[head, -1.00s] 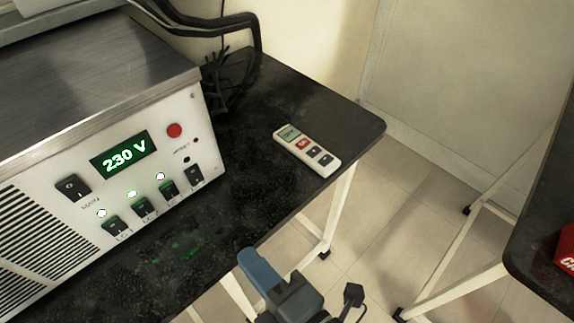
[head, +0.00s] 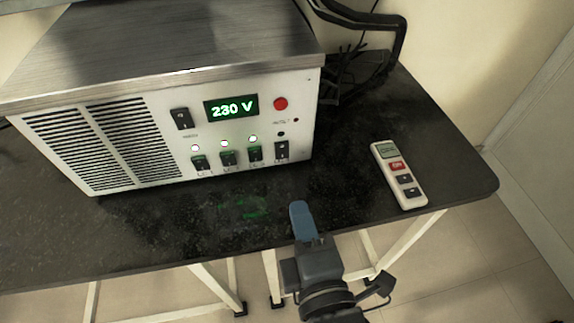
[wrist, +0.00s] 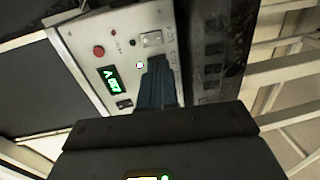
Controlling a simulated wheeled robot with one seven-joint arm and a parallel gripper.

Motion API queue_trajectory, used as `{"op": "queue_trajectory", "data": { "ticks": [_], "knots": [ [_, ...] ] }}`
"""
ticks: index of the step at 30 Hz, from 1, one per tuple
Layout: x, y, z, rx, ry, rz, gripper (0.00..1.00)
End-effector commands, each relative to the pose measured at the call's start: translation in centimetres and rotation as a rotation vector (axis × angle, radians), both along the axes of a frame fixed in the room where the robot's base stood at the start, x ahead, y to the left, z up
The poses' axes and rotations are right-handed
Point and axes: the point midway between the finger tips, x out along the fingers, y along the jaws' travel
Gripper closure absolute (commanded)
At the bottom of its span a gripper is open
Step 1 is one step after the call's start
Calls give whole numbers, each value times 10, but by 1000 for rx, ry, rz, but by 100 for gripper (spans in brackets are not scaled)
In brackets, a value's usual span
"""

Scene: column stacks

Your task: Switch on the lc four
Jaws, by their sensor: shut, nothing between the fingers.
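The power unit (head: 225,95) has a row of black rocker switches low on its white front panel. The lc four switch (head: 282,150) is the rightmost one, and the small lamp (head: 280,133) above it is dark. The three switches to its left have lit lamps. The lc four switch also shows in the wrist view (wrist: 151,39), just beyond my fingertips. My gripper (head: 301,207) is shut and empty, in front of and below the panel in the head view.
The display reads 230 V. A red button (head: 281,104) and a main switch (head: 183,118) are on the panel. A white handheld device (head: 398,176) lies on the black table (head: 340,190) to the right. Black cables hang behind the unit.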

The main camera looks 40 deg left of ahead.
Motion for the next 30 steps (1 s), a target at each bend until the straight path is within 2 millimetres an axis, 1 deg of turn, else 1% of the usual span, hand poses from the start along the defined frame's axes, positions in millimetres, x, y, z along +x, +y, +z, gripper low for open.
{"op": "queue_trajectory", "data": {
  "ticks": [1,9,15,21,30],
  "knots": [
    [8,8,1,1,-1,-1,100],
    [41,48,-6,1,-2,0,100],
    [60,71,-10,-1,-1,0,100],
    [69,81,-12,0,0,0,100],
    [70,82,-13,0,0,0,100]
  ]
}}
